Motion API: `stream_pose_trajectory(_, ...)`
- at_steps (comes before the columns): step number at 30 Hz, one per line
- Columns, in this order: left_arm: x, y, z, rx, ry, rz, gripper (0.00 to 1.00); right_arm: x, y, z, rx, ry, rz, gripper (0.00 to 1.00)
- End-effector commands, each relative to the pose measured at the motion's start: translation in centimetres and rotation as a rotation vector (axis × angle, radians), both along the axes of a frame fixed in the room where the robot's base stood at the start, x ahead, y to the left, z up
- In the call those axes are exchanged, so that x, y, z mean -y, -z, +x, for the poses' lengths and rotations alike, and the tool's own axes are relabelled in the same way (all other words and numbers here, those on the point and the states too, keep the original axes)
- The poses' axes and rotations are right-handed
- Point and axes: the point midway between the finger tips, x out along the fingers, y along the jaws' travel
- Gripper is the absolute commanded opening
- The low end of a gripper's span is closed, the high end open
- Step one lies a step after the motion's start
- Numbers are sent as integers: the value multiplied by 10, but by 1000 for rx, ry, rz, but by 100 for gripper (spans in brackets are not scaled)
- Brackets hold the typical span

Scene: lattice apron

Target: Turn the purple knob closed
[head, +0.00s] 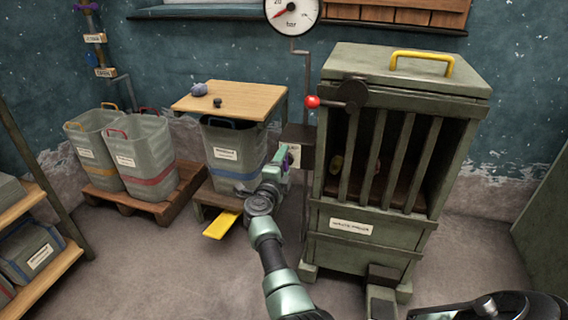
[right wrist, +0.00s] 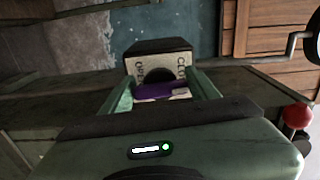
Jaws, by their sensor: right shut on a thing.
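The purple knob (right wrist: 158,90) sits between the fingers of my right gripper (right wrist: 161,84) in the right wrist view. Its plate (right wrist: 178,62) carries letters reading OPEN on the left and CLOSED, partly cut off, on the right. The knob's bar lies roughly crosswise between the fingers. My right gripper is shut on the knob. The rest of the knob is hidden by the gripper. My left gripper is not in view.
The green waste press (head: 350,250) with a red-ended lever (head: 312,102) stands close on the right. A wooden table (head: 240,98) and a bin (head: 232,150) stand behind left, with a yellow pedal (head: 220,225) below. More bins (head: 150,150) stand on a pallet.

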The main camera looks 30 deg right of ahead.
Motion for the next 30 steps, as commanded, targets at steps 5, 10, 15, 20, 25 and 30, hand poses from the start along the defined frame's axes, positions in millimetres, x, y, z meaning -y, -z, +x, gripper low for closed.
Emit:
stream_pose_trajectory(5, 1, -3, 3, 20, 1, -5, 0, -1, 4, -1, 34, 0, 38, 20)
stream_pose_trajectory(10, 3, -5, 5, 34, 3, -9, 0, -1, 4, -1, 50, 0, 51, 20)
stream_pose_trajectory(15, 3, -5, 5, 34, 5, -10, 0, -1, 4, -1, 53, 0, 55, 20)
stream_pose_trajectory(20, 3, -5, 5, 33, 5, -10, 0, -1, 4, -1, 53, 0, 55, 20)
stream_pose_trajectory(25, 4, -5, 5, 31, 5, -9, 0, -1, 3, -1, 53, 0, 53, 82)
stream_pose_trajectory(30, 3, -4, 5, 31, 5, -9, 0, 0, 1, 0, 54, 0, 50, 82)
